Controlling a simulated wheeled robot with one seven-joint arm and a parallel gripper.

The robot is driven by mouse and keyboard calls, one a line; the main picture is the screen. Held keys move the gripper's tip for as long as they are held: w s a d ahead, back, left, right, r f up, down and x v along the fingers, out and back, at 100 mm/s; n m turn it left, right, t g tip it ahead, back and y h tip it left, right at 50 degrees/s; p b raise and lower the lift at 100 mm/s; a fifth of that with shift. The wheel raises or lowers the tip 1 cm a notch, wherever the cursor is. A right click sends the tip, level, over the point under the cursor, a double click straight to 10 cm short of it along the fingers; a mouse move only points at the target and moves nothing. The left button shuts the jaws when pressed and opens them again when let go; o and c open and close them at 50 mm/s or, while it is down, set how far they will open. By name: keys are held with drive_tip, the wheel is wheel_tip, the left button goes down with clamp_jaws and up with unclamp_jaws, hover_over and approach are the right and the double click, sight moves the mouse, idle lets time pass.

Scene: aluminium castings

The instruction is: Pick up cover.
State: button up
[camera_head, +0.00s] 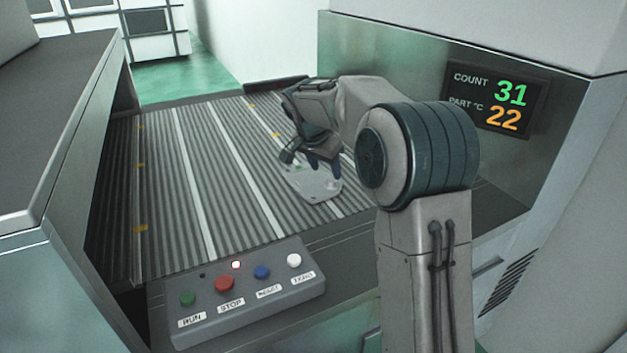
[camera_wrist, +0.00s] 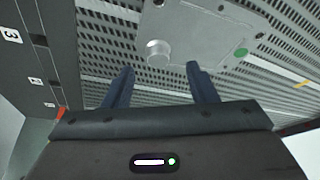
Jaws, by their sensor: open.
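The cover (camera_head: 309,184) is a flat, light grey metal plate lying on the ribbed conveyor, near its right side. In the wrist view the cover (camera_wrist: 195,38) shows a raised round boss, small holes and a green dot; its top edge is cut off by the frame. My gripper (camera_head: 325,161) is above the cover in the head view and hides part of it. In the wrist view my gripper (camera_wrist: 160,76) has its two dark fingers apart, with nothing between them. The fingertips point at the boss side of the cover. I cannot tell the exact gap to it.
The conveyor (camera_head: 215,170) is otherwise clear, with light strips and yellow marks. A button box (camera_head: 240,297) with several buttons stands at its near end. A grey wall with a count display (camera_head: 497,97) rises on the right. A dark-topped housing (camera_head: 60,110) borders the left.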

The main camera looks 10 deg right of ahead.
sight(330, 179)
drive_tip(key=shift+p+x, duration=0.65)
drive_tip(key=shift+x, duration=1.75)
drive_tip(key=shift+d, duration=0.1)
clamp_jaws()
drive_tip(key=shift+r, duration=0.1)
